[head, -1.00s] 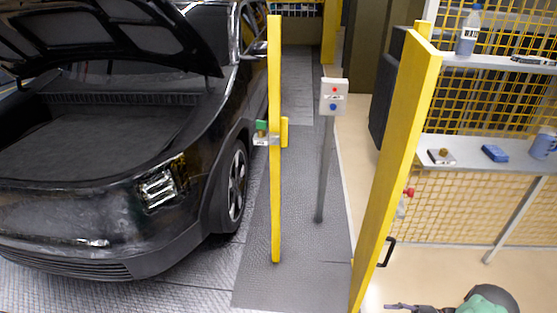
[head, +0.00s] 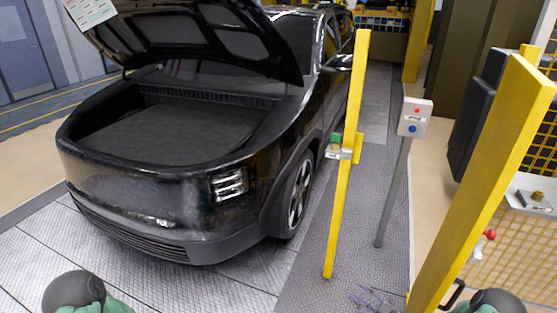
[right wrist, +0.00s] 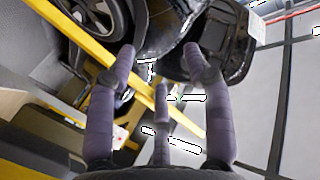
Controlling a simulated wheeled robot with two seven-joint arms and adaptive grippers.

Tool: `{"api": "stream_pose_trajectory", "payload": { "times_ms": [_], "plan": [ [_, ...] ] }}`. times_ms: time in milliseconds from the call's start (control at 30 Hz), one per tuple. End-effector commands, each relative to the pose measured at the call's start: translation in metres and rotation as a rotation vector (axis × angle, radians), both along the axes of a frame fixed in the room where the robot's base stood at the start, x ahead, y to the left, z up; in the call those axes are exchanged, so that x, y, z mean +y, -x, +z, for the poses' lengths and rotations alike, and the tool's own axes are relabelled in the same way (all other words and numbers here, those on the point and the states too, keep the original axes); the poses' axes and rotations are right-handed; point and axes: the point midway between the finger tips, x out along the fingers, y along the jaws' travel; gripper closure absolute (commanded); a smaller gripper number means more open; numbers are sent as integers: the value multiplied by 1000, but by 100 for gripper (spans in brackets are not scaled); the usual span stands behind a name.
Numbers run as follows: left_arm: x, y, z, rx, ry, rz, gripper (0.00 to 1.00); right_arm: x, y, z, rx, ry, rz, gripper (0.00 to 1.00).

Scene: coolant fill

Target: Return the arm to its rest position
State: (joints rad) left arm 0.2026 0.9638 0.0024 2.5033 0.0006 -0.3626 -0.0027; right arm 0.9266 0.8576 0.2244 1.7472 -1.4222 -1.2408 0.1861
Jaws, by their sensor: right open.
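My right gripper (head: 374,300) shows small at the bottom edge of the head view, low over the grey floor plating and left of the thick yellow post. In the right wrist view my right gripper (right wrist: 158,54) has its purple-grey fingers spread, with nothing between them. Part of my right arm (head: 492,302) shows at the bottom right. Part of my left arm (head: 75,292) shows at the bottom left, but my left gripper is outside the picture.
A black car (head: 165,195) with its hood up stands at the left. A thin yellow post (head: 347,175), a grey button stand (head: 393,185) and a thick yellow post (head: 492,190) stand to its right. A shelf (head: 535,192) is at the right edge. Bare floor plating (head: 330,292) lies in front.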

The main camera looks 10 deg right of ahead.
Motion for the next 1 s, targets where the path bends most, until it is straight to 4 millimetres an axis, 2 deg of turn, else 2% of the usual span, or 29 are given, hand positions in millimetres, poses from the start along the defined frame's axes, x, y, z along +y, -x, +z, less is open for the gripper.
{"api": "stream_pose_trajectory", "payload": {
  "times_ms": [33,100,167,267,367,467,600,700,800,900,1000],
  "plan": [
    [0,0,0,0,0,0,60,23,-11,-7,60,-17,-20,49],
    [0,0,0,0,0,0,60,49,-19,-20,161,-34,-59,49],
    [0,0,0,0,0,0,60,73,-20,-33,256,-45,-85,49],
    [0,0,0,0,0,0,60,115,-11,-54,428,-57,-118,49],
    [0,0,0,0,0,0,60,157,13,-74,616,-60,-136,49],
    [0,0,0,0,0,0,60,197,52,-89,813,-50,-142,49],
    [0,0,0,0,0,0,60,244,122,-100,1087,-18,-141,49],
    [0,0,0,0,0,0,60,265,168,-99,1241,8,-139,49],
    [0,0,0,0,0,0,60,277,201,-96,1348,25,-142,49],
    [0,0,0,0,0,0,60,283,220,-94,1408,37,-144,49],
    [0,0,0,0,0,0,60,285,228,-93,1432,40,-146,49]
  ]
}}
